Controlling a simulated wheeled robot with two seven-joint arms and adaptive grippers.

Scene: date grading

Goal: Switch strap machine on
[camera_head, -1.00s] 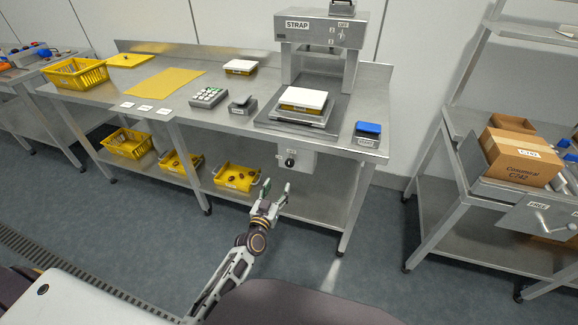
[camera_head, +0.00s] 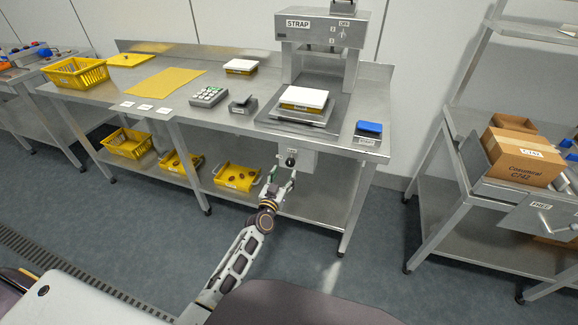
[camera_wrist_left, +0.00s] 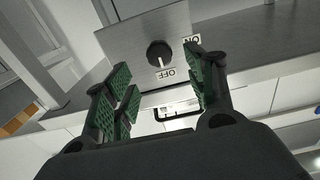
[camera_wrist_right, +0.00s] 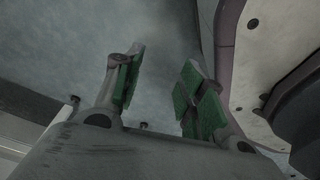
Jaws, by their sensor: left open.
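The strap machine (camera_head: 322,30) stands at the back of the steel bench, with a STRAP label on its head. Below the bench's front edge hangs a grey switch box (camera_head: 307,163) with a black round knob (camera_head: 291,160). In the left wrist view, the knob (camera_wrist_left: 159,53) sits between ON and OFF labels, and a small pale mark on it faces the OFF side. My left gripper (camera_head: 282,178) is open just in front of the knob, its green-padded fingers apart and nothing between them. My right gripper (camera_wrist_right: 162,85) shows only in its own wrist view, open and empty.
Yellow crates (camera_head: 237,177) sit on the lower shelf. A shelf rack with a carton (camera_head: 522,157) stands at the right. The floor ahead is clear.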

